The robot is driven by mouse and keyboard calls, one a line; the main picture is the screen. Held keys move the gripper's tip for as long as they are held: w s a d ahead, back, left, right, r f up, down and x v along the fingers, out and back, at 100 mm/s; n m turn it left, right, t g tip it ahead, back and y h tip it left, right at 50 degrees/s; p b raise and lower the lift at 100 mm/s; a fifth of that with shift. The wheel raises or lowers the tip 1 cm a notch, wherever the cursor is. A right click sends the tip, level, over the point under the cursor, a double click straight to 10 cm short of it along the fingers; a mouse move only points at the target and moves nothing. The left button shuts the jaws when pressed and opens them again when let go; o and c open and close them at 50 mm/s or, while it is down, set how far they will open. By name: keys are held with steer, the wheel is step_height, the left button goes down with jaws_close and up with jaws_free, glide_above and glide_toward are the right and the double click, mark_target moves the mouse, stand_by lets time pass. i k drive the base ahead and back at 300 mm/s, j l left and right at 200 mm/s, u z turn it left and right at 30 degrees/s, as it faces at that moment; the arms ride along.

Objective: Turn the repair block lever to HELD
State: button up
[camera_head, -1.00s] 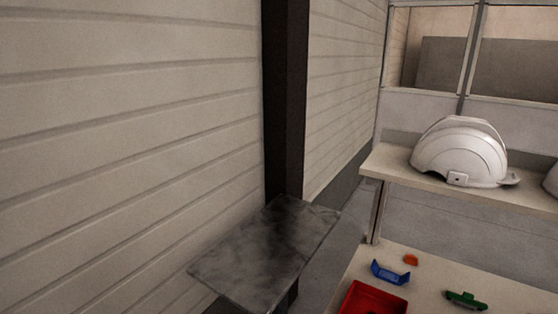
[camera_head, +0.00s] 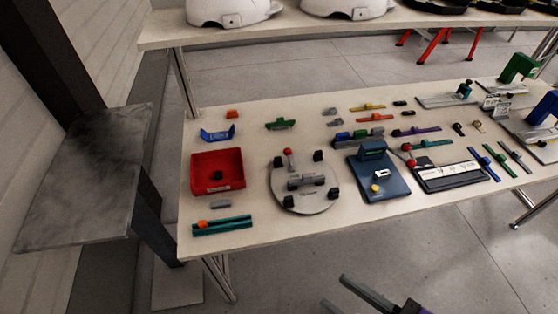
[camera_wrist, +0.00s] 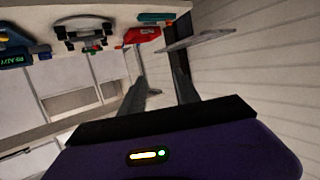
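The workbench carries several fixtures, and I cannot tell for sure which is the repair block. A blue block (camera_head: 378,178) with a raised housing and yellow button stands mid-table; it also shows in the wrist view (camera_wrist: 14,50), with unreadable green lettering. Left of it is a round grey plate (camera_head: 307,203) with dark clamps and a red ball knob (camera_head: 287,152). Right of it lies a black panel (camera_head: 450,178) with a white label strip and a red-knobbed lever (camera_head: 411,162). No HELD mark is readable. My gripper (camera_head: 345,298) is open and empty, low in front of the table.
A red tray (camera_head: 217,172) and a teal rail (camera_head: 222,225) lie at the table's left. A grey slab on a dark post (camera_head: 85,180) stands beyond that end. White helmet shells (camera_head: 228,10) sit on the back shelf. Floor in front is clear.

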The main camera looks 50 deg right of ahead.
mark_target(288, 151)
steer(key=i+j, duration=0.3)
steer(key=i, duration=0.25)
steer(key=i+j+z, duration=0.1)
steer(key=i+j, duration=0.2)
steer(key=i, duration=0.2)
